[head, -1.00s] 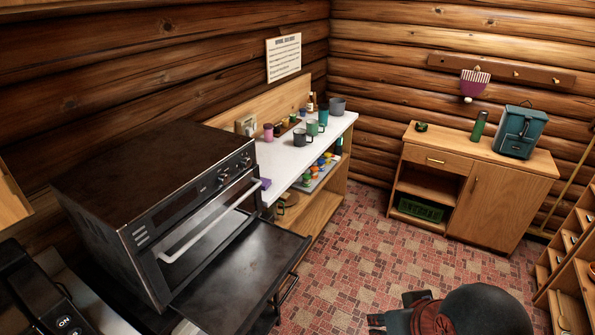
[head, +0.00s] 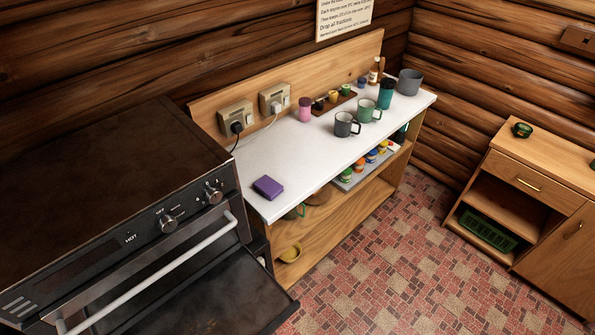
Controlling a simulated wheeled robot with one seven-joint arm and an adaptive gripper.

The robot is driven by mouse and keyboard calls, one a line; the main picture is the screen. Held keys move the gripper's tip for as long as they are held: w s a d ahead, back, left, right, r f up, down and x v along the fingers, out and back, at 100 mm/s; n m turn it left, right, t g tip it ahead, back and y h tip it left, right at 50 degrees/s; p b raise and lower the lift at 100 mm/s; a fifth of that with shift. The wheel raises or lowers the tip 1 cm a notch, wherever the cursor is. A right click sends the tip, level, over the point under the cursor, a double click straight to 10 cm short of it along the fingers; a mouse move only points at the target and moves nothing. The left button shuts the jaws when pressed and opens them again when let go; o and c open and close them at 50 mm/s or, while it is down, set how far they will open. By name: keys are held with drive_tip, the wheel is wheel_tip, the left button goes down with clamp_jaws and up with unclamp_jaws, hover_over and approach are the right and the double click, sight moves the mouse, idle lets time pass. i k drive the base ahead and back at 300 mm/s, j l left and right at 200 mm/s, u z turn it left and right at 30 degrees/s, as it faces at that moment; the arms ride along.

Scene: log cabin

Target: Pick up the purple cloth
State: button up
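The purple cloth (head: 268,187) is a small folded block. It lies on the near left end of the white counter (head: 285,150), close to the front edge and beside the oven. Nothing lies on it and it is in full view. My gripper is not in view now.
The black oven (head: 110,210) stands left of the counter with its door (head: 215,300) open, reaching over the floor. Mugs (head: 346,124), a pink jar (head: 305,109) and a bottle (head: 376,70) stand farther along the counter. Tiled floor (head: 390,250) is clear to the right.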

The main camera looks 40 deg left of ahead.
sight(269, 187)
drive_tip(key=i+j+u, duration=0.15)
drive_tip(key=i+u, duration=0.65)
drive_tip(key=i+l+u, duration=0.1)
drive_tip(key=i+u, duration=0.3)
drive_tip(key=i+l+u, duration=0.2)
drive_tip(key=u, duration=0.2)
drive_tip(key=i+u, duration=0.4)
drive_tip(key=i+l+u, duration=0.1)
drive_tip(key=i+u, duration=0.3)
drive_tip(key=i, duration=0.1)
